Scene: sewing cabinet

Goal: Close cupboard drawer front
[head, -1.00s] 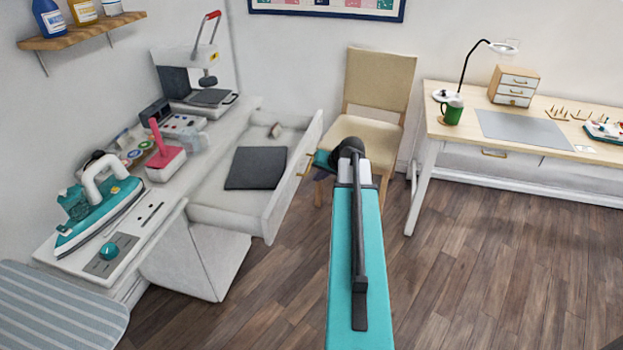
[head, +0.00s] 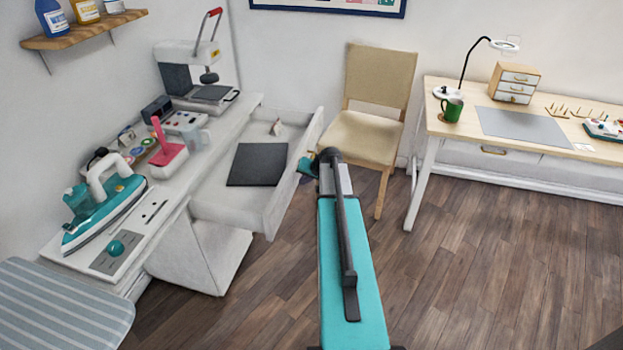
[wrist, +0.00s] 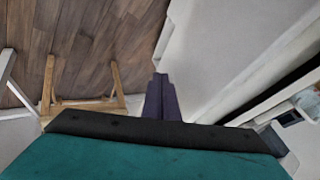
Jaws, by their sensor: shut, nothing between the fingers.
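The white cupboard drawer stands pulled out from the cabinet on the left in the head view, and its drawer front (head: 292,180) faces right. A dark flat mat (head: 257,164) and a small item (head: 277,128) lie inside it. My gripper (head: 307,166) is shut and empty at the outer side of the drawer front, near its upper edge. In the wrist view the shut fingers (wrist: 162,98) are beside the white panel of the drawer front (wrist: 215,50). I cannot tell whether they touch it. The drawer handle is hidden behind my gripper.
A beige chair (head: 372,125) stands behind my gripper. A desk (head: 455,110) with a green mug is at the right. An iron (head: 105,210) and a pink-handled item (head: 165,152) stand on the cabinet top. A striped board (head: 60,300) is at front left. The wooden floor is clear.

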